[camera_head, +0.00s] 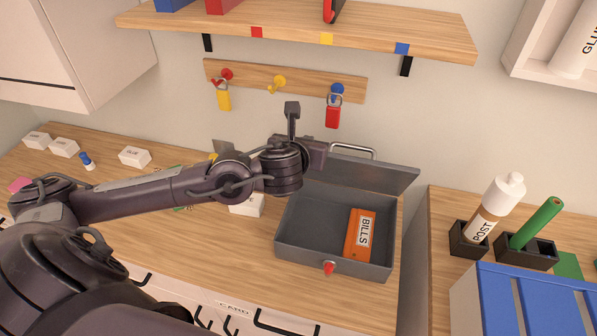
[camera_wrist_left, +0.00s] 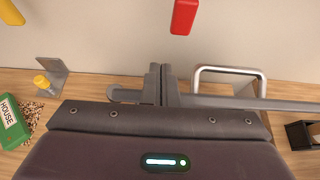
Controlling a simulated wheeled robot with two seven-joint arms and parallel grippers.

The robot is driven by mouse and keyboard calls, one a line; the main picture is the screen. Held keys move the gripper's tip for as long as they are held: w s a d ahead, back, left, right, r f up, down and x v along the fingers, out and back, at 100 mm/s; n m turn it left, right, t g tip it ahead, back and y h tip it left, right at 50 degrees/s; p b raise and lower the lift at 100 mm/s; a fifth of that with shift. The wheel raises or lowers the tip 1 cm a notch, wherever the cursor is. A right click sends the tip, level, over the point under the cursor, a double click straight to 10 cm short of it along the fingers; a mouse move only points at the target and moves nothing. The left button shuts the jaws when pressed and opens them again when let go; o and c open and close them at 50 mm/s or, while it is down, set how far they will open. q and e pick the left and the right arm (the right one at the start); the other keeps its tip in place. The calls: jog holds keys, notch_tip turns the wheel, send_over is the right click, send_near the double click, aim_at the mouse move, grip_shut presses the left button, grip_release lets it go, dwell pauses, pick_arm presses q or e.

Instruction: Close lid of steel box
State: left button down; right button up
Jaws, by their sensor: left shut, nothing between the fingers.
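The grey steel box (camera_head: 285,235) stands on the wooden counter with its lid (camera_head: 385,175) raised at the back. A metal handle (camera_head: 353,148) shows behind the lid's upper edge. An orange box labelled BILLS (camera_head: 360,235) lies inside. A red knob (camera_head: 329,268) is on the box front. My left gripper (camera_head: 320,152) is shut and empty at the left part of the lid's upper edge, partly hiding it. In the left wrist view the closed fingers (camera_wrist_left: 160,84) are beside the handle (camera_wrist_left: 230,73) and the lid edge (camera_wrist_left: 255,103). I cannot tell whether they touch the lid. My right gripper is out of view.
Holders with a POST bottle (camera_head: 490,212) and a green rod (camera_head: 537,223) are right.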

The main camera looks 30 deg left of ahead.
pick_arm(q)
jog(key=s+d+f+b, duration=0.1)
jog(key=s+f+b, duration=0.1)
jog(key=s, duration=0.3)
jog(key=shift+s+d+f+b, duration=0.15)
jog(key=shift+s+f+b, duration=0.15)
jog(key=shift+b, duration=0.25)
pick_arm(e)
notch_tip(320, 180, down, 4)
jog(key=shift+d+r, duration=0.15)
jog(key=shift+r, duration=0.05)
pick_arm(q)
jog(key=shift+w, duration=0.1)
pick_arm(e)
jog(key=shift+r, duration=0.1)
